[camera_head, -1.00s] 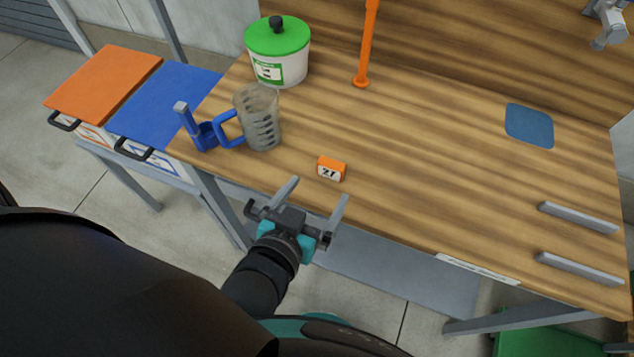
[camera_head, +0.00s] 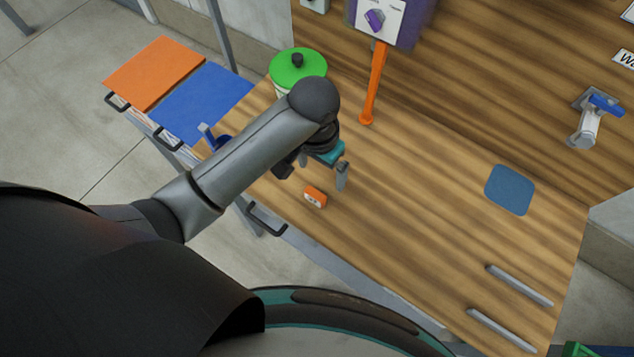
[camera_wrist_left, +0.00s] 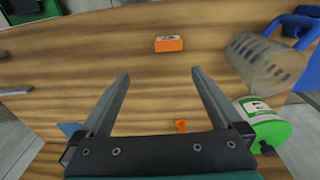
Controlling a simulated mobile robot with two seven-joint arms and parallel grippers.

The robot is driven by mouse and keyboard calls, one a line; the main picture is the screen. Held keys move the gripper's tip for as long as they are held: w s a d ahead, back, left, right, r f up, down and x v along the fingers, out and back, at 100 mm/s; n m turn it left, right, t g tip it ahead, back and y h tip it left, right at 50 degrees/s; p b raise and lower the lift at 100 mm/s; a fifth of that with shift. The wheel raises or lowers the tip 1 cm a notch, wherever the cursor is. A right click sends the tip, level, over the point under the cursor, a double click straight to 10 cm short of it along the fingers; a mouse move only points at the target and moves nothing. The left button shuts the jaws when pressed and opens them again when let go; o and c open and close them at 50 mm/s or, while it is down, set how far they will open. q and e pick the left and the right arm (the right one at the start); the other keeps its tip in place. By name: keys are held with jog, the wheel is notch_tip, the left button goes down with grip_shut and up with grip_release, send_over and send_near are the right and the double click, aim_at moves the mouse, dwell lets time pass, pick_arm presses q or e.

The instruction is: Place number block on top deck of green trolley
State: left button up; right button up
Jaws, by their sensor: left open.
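The number block (camera_head: 315,197), small and orange with a white numbered face, lies on the wooden bench. It shows at the top middle of the left wrist view (camera_wrist_left: 169,43), ahead of the fingertips. My left gripper (camera_head: 314,176) is open and empty above the bench, just behind the block and apart from it; its two fingers (camera_wrist_left: 160,73) show spread in the wrist view. A green piece, probably the green trolley (camera_head: 592,349), is cut off at the bottom right corner; its top deck cannot be made out. My right gripper is not in view.
A clear jug (camera_wrist_left: 262,60) shows in the wrist view. A blue pad (camera_head: 510,189) and two grey bars (camera_head: 519,285) lie to the right. The bench middle is clear.

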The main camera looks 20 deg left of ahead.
pick_arm(q)
jog(key=r, duration=0.1)
jog(key=b, duration=0.1)
send_over(315, 193)
jog(key=shift+g+y, duration=0.3)
jog(key=f, duration=0.9)
jog(key=shift+s+d, duration=0.15)
jog(key=shift+s, duration=0.15)
jog(key=shift+w+f+b, duration=0.15)
jog(key=shift+f+b, duration=0.2)
jog(key=shift+f, duration=1.15)
jog(key=shift+w+f+b, duration=0.1)
jog(key=shift+f+b, duration=0.25)
jog(key=shift+f, duration=1.15)
jog(key=c, duration=1.5)
jog(key=shift+r, duration=0.1)
